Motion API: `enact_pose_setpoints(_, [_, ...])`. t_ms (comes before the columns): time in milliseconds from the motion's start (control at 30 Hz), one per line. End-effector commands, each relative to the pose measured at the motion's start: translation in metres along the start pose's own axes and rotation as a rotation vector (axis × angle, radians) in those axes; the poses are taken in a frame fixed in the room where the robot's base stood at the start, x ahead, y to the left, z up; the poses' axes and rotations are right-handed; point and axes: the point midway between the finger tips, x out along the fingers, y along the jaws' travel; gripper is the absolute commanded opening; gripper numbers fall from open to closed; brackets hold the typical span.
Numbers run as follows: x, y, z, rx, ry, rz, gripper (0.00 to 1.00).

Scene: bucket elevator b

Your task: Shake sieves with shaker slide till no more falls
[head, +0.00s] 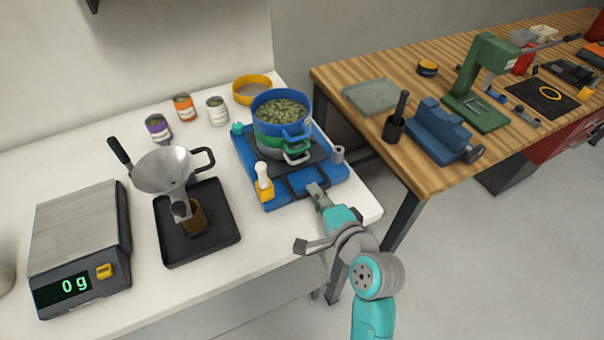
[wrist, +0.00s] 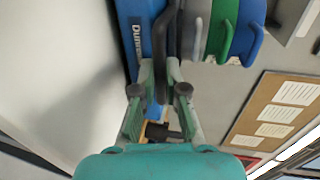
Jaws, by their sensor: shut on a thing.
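The stacked sieves, a blue one (head: 270,130) above a green one (head: 272,144) and a grey one (head: 270,154), stand on the dark shaker slide (head: 318,152) over a blue base (head: 328,176). The top sieve holds greenish pieces. My gripper (head: 314,189) is at the front of the slide. In the wrist view my gripper (wrist: 159,66) is shut on the black slide handle (wrist: 159,48). The blue (wrist: 249,28), green (wrist: 223,30) and grey sieve handles also show in the wrist view. The contents of the lower sieves are hidden.
A scale (head: 78,240) reading 0 g stands at the left. A funnel (head: 164,170) is above a black tray (head: 222,246). A wooden workbench (head: 365,70) with tools is at the right.

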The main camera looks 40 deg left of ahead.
Motion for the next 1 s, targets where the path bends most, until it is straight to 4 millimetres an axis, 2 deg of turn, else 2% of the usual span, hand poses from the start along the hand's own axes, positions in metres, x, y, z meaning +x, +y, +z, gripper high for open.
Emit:
enact_pose_setpoints(267, [-0.004,0.003,-0.001,0.001,0.002,0.003,0.0])
enact_pose_setpoints(767, [-0.043,0.011,-0.001,0.002,0.001,0.003,0.0])
enact_pose_setpoints(1000, [-0.044,0.011,0.0,0.001,0.0,0.002,0.0])
